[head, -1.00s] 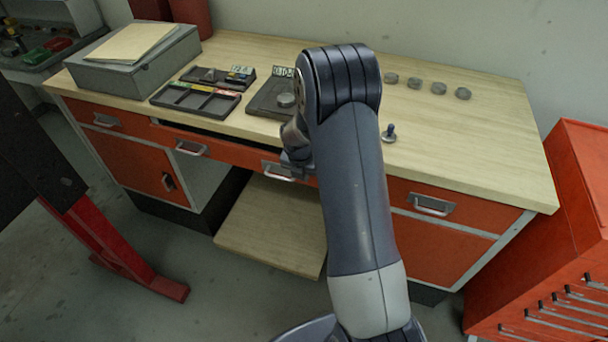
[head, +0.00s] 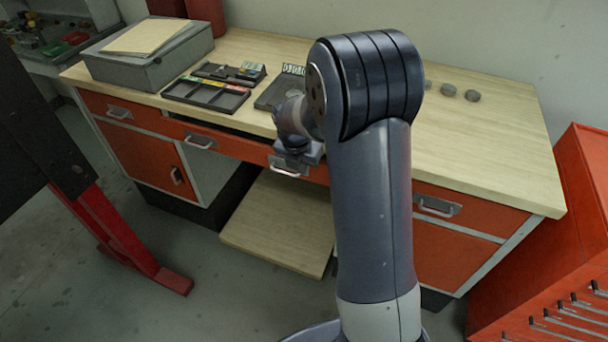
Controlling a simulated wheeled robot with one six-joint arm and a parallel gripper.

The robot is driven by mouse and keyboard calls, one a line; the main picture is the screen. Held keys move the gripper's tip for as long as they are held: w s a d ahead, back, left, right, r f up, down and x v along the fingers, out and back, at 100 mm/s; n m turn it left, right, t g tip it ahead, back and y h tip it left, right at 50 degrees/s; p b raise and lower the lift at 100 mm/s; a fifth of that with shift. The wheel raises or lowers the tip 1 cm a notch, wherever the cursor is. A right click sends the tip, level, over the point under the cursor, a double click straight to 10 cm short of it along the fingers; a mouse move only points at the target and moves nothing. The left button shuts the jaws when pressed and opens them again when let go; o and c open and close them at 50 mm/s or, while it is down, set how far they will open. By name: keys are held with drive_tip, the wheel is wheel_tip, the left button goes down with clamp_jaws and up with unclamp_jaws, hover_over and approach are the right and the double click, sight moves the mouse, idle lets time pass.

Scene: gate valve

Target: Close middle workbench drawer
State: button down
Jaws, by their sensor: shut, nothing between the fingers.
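The workbench's middle drawer (head: 232,151) has a wide orange front with two metal handles. A dark gap shows between its upper edge and the worktop, so it stands slightly open. Its left handle (head: 200,142) is clear. Its right handle (head: 284,170) is just below my gripper (head: 294,158). My gripper is shut and empty, close against the drawer front at that handle. Its fingertips are partly hidden, and I cannot tell if they touch. The drawer's right end is hidden behind my arm.
The worktop (head: 480,150) carries a grey box (head: 150,60), a dark compartment tray (head: 205,95) and several metal discs at the back. A left drawer (head: 120,118) and right drawer (head: 460,208) flank the middle one. A red tool cabinet (head: 570,230) stands at right.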

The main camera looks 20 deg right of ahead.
wheel_tip(320, 180, down, 6)
drive_tip(key=d+m+t+y+b, duration=0.1)
drive_tip(key=m+t+b, duration=0.55)
drive_tip(key=b, duration=1.15)
drive_tip(key=s+a+f+m+t+y+b, duration=0.2)
drive_tip(key=s+a+f+t+y+b, duration=0.2)
drive_tip(key=s+t+b, duration=0.85)
drive_tip(key=w+d+g+b, duration=0.1)
drive_tip(key=w+g+b, duration=0.2)
drive_tip(key=w, duration=1.2)
drive_tip(key=shift+d+g+b, duration=0.2)
drive_tip(key=shift+g+b, duration=0.2)
drive_tip(key=shift+b, duration=0.35)
drive_tip(key=shift+m, duration=0.25)
